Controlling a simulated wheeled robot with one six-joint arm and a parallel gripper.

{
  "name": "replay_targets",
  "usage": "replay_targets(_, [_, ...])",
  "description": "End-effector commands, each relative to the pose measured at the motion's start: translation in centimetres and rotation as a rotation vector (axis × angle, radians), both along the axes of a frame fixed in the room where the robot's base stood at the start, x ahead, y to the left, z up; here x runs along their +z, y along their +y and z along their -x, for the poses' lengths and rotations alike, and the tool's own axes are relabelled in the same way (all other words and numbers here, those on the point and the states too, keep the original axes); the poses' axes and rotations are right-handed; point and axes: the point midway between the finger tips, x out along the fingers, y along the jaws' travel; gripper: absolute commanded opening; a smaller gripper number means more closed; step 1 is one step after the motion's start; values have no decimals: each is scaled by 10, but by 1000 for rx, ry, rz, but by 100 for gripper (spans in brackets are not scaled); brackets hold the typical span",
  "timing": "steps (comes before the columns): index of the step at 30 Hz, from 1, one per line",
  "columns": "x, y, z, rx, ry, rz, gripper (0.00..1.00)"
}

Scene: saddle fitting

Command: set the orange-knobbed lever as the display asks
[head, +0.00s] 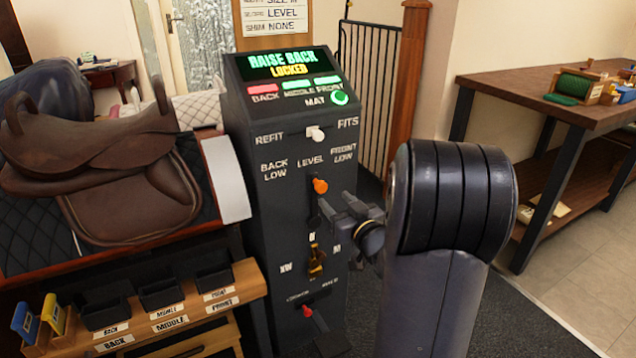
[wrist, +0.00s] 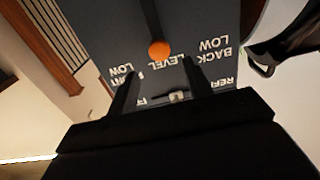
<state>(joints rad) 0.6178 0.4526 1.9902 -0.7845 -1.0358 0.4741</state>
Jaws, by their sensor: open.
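The orange-knobbed lever (head: 320,186) stands on the dark console (head: 285,190), its knob just below the word LEVEL, between BACK LOW and FRONT LOW. The display (head: 288,64) reads RAISE BACK, LOCKED. My gripper (head: 336,207) is just right of and below the orange knob, in front of the console. In the wrist view the orange knob (wrist: 159,48) shows just beyond and between the two spread fingertips (wrist: 161,66). The gripper is open with nothing between its fingers. The slot's lower part is partly hidden by the gripper in the head view.
Other console levers are white-knobbed (head: 315,133) between REFIT and FITS, brass-coloured (head: 316,262) and red (head: 307,311). The BACK lamp (head: 263,91) is red; MIDDLE and FRONT are green. A brown saddle (head: 110,165) stands left, above small labelled bins (head: 160,295). A workbench (head: 535,95) stands right.

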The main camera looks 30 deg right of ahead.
Motion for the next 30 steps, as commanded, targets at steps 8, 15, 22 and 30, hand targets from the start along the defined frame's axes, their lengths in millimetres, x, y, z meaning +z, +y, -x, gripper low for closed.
replay_targets(8, [-2,3,-55,2,0,1,48])
replay_targets(15, [-1,4,-83,0,0,0,48])
replay_targets(22, [0,3,-88,-2,2,-1,48])
replay_targets(30, [0,3,-87,-2,2,0,37])
